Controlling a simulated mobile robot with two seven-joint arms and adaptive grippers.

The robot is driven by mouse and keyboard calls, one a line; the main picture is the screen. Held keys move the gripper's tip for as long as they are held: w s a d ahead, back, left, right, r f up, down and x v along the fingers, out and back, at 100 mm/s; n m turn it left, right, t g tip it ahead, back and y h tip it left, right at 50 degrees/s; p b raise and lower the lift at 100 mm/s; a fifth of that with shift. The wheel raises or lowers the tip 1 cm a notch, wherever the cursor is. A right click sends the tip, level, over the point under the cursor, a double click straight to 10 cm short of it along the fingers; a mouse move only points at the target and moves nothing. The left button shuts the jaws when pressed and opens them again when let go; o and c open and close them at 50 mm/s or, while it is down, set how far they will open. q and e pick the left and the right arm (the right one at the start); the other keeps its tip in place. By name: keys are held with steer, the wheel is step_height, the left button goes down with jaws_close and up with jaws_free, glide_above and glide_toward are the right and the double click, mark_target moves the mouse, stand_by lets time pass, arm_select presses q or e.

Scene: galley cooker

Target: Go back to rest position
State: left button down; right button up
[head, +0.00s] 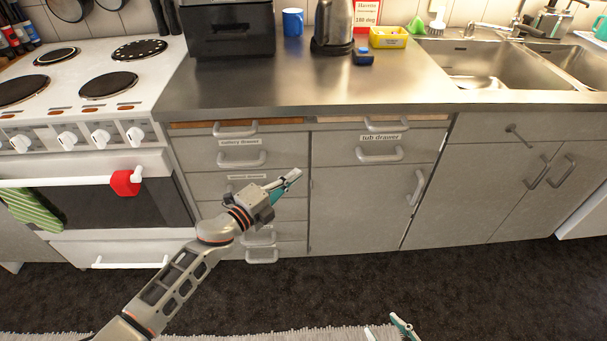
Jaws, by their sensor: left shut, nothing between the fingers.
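My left gripper (288,184) is in the middle of the head view, in front of the drawer fronts, its arm coming in from the lower left. Its fingers are together with nothing between them. Only the fingertips of my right gripper (387,330) show at the bottom edge, over the dark floor. They stand apart with nothing seen between them; the rest of that arm is out of view.
The steel worktop (330,85) has a blue mug (293,21), a kettle (334,25) and a yellow tray (388,38) at the back. The cooker (80,85) stands left, the sink (490,65) right. Drawer fronts (240,152) are below. Dark floor (480,285) is clear.

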arm_select(q)
steer(key=s+a+f+n+y+p, duration=0.3)
steer(key=s+a+n, duration=0.4)
steer(key=s, duration=0.5)
steer(key=s+a+f+n+g+y+p, duration=0.1)
steer(key=s+a+f+n+y, duration=0.3)
steer(key=s+a+n, duration=0.4)
steer(key=s+a+f+n+y+p, duration=0.3)
steer(key=s+a+n, duration=0.5)
steer(key=s, duration=0.8)
steer(key=shift+s+f+g+y+p, duration=0.25)
steer(key=shift+s+g+y+p, duration=0.1)
steer(key=shift+p, duration=0.5)
arm_select(e)
steer(key=shift+m, duration=0.4)
steer(key=r, duration=0.1)
steer(key=a+r, duration=0.1)
steer(key=r, duration=0.3)
steer(key=shift+s+a, duration=0.15)
steer(key=shift+s, duration=0.25)
